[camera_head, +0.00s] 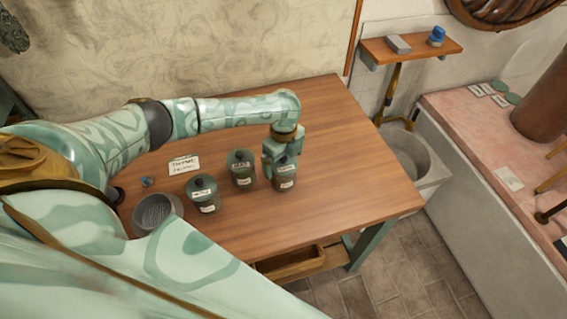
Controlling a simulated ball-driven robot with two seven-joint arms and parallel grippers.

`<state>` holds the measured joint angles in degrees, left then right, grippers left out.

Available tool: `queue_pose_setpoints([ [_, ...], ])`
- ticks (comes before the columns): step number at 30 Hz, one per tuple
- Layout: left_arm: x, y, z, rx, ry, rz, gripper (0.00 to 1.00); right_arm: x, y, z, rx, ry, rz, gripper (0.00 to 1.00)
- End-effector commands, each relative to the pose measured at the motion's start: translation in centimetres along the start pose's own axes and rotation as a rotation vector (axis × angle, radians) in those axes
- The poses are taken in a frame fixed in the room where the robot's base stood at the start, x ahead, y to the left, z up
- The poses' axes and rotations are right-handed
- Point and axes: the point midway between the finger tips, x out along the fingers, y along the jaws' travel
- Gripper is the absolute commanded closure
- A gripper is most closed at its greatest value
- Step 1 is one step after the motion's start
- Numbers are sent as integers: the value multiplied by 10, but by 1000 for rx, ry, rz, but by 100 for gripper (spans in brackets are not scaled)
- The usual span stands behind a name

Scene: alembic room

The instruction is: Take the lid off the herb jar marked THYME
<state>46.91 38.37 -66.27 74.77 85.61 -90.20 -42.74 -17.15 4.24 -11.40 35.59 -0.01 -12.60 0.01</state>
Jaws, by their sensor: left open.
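Three dark green lidded herb jars with pale labels stand on the wooden table: a left jar (203,197), a middle jar (241,171) and a right jar (286,183). Their label words are too small to read surely. My left gripper (283,162) points down at the top of the right jar, open, with its fingers around or just above the lid. I cannot tell whether they touch it. The gripper hides most of that lid. The left and middle jars have their lids on. My right gripper is not in view.
A card reading THYME (184,165) lies behind the left jar. A grey perforated bowl (158,213) and a small blue-grey object (147,182) are at the left. The table (360,190) is clear right of the jars. An open drawer (290,264) juts from its front.

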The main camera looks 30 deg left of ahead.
Motion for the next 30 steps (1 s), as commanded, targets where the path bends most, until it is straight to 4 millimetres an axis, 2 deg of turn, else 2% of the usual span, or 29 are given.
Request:
queue_pose_setpoints([
  [2, -1, 0, 0, 0, 0, 0, 3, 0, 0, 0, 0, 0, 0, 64],
  [6, -1, 0, 0, 0, 0, 0, 42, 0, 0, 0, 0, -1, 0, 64],
  [7, -1, 0, 0, 0, 0, 0, 47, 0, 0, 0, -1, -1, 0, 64],
  [20, -5, 0, 0, 0, 0, -2, 48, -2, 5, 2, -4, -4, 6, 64],
  [26, -32, -1, 1, 0, 0, -3, 48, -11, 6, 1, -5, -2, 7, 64],
  [30, -66, 23, -2, 3, -2, -2, 48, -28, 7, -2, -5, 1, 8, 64],
])
